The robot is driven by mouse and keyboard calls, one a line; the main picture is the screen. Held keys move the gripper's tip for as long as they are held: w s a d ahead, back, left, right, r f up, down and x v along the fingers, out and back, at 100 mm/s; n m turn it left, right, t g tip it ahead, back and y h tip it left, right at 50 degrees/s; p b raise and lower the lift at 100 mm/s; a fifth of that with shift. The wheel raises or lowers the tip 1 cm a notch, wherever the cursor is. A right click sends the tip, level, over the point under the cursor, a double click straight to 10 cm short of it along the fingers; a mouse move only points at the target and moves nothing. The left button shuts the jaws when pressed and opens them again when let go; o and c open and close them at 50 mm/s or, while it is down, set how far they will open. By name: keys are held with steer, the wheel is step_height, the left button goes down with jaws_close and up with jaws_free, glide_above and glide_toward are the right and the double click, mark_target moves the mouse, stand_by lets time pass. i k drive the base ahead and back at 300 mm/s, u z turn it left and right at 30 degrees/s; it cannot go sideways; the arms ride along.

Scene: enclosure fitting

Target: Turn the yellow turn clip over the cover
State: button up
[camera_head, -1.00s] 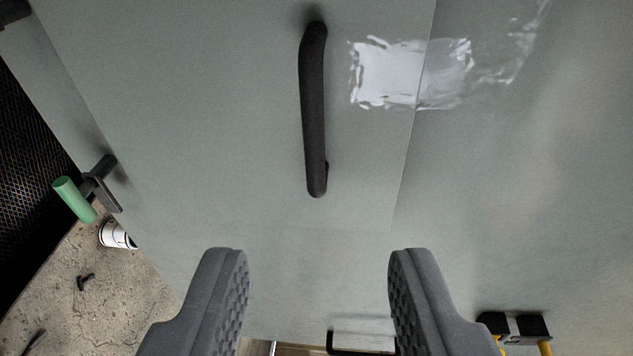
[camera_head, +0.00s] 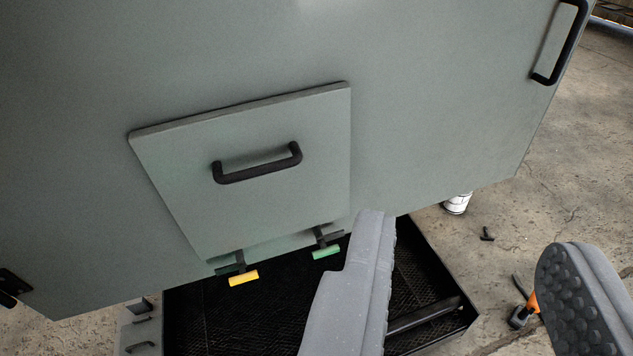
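The yellow turn clip (camera_head: 243,278) sits at the lower left edge of the cover, its yellow grip on a dark bracket. The cover (camera_head: 190,180) is a grey-green square panel with a black handle (camera_head: 257,163), lying against the larger grey-green enclosure. A green turn clip (camera_head: 326,251) sits to the right along the same lower edge. My gripper (camera_head: 455,255) is open and empty, with its fingers wide apart to the right of both clips. Its left finger is closest to the green clip in the picture. I cannot tell the depth gap.
A black mesh-floored tray (camera_head: 440,262) lies below the enclosure. Another black handle (camera_head: 561,45) is on the enclosure at upper right. A white can (camera_head: 457,204), a small black part (camera_head: 487,234) and an orange-and-black tool (camera_head: 524,310) are on the concrete floor (camera_head: 590,170).

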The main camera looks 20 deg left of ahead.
mark_target(240, 265)
steer(key=u, duration=0.15)
steer(key=k, duration=1.05)
steer(key=u, duration=0.45)
steer(key=i, duration=1)
steer(key=z, duration=0.05)
